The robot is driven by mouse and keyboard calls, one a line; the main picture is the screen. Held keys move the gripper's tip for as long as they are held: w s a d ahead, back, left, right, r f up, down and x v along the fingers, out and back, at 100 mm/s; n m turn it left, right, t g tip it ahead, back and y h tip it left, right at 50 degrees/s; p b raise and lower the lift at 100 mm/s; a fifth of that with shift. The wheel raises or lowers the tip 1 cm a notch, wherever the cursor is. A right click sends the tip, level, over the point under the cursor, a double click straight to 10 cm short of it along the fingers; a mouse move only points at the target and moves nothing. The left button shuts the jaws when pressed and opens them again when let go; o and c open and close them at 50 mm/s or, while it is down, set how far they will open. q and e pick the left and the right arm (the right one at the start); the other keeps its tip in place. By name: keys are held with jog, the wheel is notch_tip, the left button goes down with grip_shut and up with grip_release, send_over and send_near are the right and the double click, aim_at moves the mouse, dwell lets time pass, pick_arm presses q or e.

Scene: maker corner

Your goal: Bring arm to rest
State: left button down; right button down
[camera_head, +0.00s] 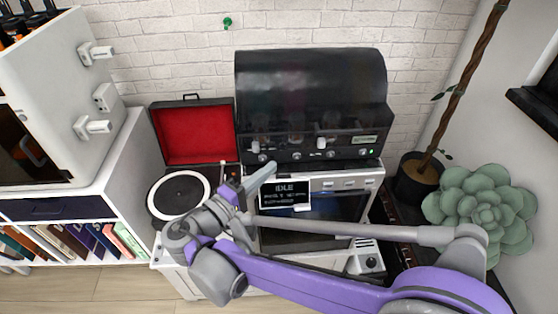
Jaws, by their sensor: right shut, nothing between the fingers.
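My right arm (320,284), purple and grey, comes in from the lower right and reaches across to the middle of the view. My right gripper (268,172) is shut and empty. It shows in front of the black machine's lower edge, close to a small dark screen (284,196) that reads "IDLE". I cannot tell whether the gripper touches anything. My left gripper is not in view.
A black machine (312,85) with knobs stands at the back. A turntable (180,196) with an open red-lined case is left of it. A white shelf with books (75,238) stands at left. A potted plant (417,180) and a green succulent (482,212) are at right.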

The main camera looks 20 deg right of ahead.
jog(key=shift+s+a, duration=0.2)
jog(key=shift+a, duration=0.1)
jog(key=shift+d, duration=0.1)
jog(key=s+d+f+y, duration=0.1)
jog(key=d, duration=0.1)
jog(key=s+d+f+g+y+p, duration=0.1)
jog(key=d, duration=0.1)
jog(key=s+d+f+g+y+p, duration=0.1)
jog(key=d, duration=0.1)
jog(key=shift+d+f, duration=0.1)
jog(key=shift+d, duration=0.15)
jog(key=s+d+f+m+g+y+p, duration=0.1)
jog(key=s+d+f+g+y+p, duration=0.1)
jog(key=s+d+f+y, duration=0.25)
jog(key=s+a+f+m+y+p, duration=0.2)
jog(key=s+a+m+y, duration=0.3)
jog(key=s+y, duration=0.3)
jog(key=shift+s+a+f+p, duration=0.4)
jog(key=shift+s+p, duration=0.3)
jog(key=shift+p, duration=0.05)
